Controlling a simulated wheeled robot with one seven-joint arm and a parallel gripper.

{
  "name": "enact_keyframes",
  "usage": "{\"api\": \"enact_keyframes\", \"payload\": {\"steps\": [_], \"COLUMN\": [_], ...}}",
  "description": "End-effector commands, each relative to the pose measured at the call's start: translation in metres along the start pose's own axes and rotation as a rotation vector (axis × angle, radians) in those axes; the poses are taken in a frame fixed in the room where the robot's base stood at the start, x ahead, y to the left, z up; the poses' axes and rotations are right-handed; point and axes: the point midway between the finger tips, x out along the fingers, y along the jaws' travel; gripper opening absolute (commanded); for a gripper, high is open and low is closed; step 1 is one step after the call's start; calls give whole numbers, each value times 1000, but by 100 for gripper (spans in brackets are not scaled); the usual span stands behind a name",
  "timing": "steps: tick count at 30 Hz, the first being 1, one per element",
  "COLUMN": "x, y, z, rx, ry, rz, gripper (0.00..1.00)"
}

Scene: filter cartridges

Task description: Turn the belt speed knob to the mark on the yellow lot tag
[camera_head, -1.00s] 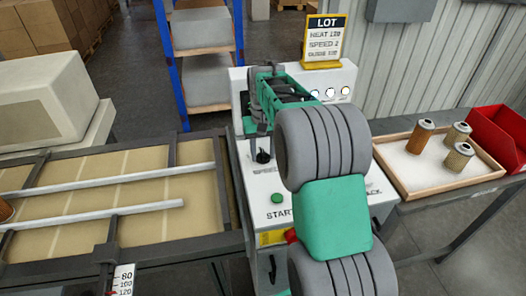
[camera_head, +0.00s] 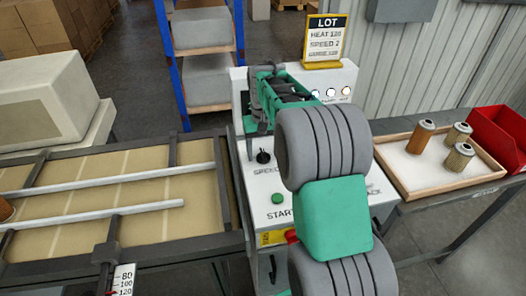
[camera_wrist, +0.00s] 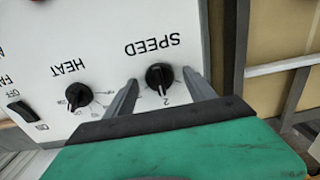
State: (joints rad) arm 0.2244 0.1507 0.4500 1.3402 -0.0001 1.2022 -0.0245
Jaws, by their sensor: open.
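The black speed knob (camera_head: 263,156) sits on the white control panel, above the word SPEED. In the wrist view the knob (camera_wrist: 158,76) lies between the tips of my open gripper (camera_wrist: 160,77), with a gap on each side. A white pointer line shows on the knob, near a printed 2 (camera_wrist: 165,100); the other scale marks are partly hidden by my fingers. In the head view my gripper (camera_head: 257,143) is just above and beside the knob. The yellow-based lot tag (camera_head: 324,42) stands behind the panel and reads SPEED 2, with a HEAT line above it.
The heat knob (camera_wrist: 79,95) and a rocker switch (camera_wrist: 27,115) are on the same panel. A green start button (camera_head: 278,198) is close to my arm. A conveyor (camera_head: 150,190) lies left; a tray (camera_head: 398,180) with filter cartridges and a red bin (camera_head: 498,135) lie right.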

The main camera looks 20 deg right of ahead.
Motion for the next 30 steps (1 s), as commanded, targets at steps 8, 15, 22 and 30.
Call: {"api": "enact_keyframes", "payload": {"steps": [8, 15, 22, 30], "x": [-52, -76, -76, -85], "y": [0, -1, -1, -18], "z": [-1, 0, 0, 27], "rx": [0, -1, -1, -33], "ry": [8, 2, 2, 46], "rz": [0, 0, 0, 0], "gripper": [64, 64, 64, 64]}}
